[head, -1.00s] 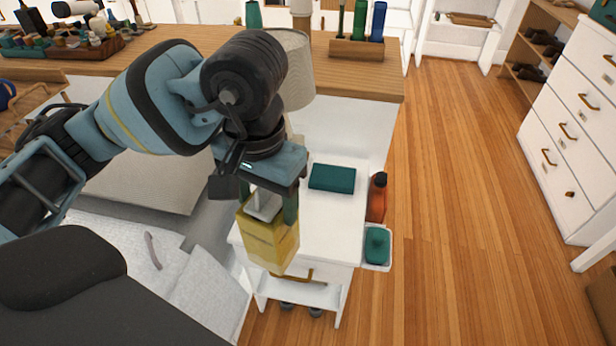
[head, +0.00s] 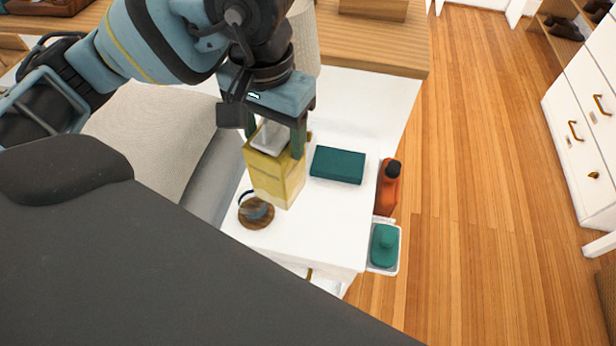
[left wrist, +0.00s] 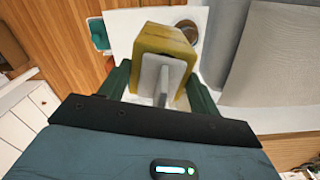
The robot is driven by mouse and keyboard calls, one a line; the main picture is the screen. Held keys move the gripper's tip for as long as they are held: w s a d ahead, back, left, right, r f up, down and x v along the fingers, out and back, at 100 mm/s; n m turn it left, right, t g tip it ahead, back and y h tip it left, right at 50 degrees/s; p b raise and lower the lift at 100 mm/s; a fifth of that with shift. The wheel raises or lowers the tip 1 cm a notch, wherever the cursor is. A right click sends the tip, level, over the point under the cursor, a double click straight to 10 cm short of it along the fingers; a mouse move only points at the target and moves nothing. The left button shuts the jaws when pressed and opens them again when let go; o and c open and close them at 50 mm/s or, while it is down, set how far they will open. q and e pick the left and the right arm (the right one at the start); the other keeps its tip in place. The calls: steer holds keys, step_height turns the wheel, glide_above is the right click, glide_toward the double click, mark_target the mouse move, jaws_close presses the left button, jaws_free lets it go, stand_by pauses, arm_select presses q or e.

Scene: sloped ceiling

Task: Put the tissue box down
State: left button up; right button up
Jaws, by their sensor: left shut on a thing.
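The yellow tissue box (head: 275,175), with a pale tissue sticking out of its top, is held upright or nearly so over the white nightstand (head: 335,225). My left gripper (head: 273,142) is shut on it, one finger on each side near its top. In the left wrist view the tissue box (left wrist: 165,47) sits between the two green fingers. I cannot tell whether its base touches the nightstand top. My right gripper is not in view.
On the nightstand lie a dark green box (head: 338,165) and a round wooden coaster (head: 256,218) with a cup-like thing. An orange bottle (head: 389,188) and a tray with a green item (head: 384,246) are at its right side. The wooden floor on the right is clear.

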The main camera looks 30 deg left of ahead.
mark_target(286, 151)
arm_select(q)
steer(key=shift+s+d+f+n, duration=0.25)
steer(key=shift+f+n, duration=0.1)
steer(key=shift+n, duration=0.35)
steer(key=shift+d+f+n, duration=0.2)
steer(key=shift+f+n, duration=0.15)
steer(key=shift+n, duration=0.25)
steer(key=f+n, duration=0.1)
steer(key=d+n, duration=0.1)
steer(key=n, duration=0.1)
steer(key=f+n, duration=0.1)
steer(key=n, duration=0.1)
steer(key=shift+s+d+f, duration=0.2)
steer(key=shift+d+f, duration=0.1)
steer(key=shift+f, duration=0.05)
steer(key=s+d+f+n+p, duration=0.1)
steer(key=s+d+f+n, duration=0.2)
steer(key=n, duration=1)
steer(key=s+d+f+n+p, duration=0.1)
steer(key=s+d+f+n, duration=0.3)
steer(key=n, duration=1)
step_height(286, 151, down, 4)
steer(key=shift+s+d+r, duration=0.15)
steer(key=shift+s+d, duration=0.1)
steer(key=shift+d, duration=0.9)
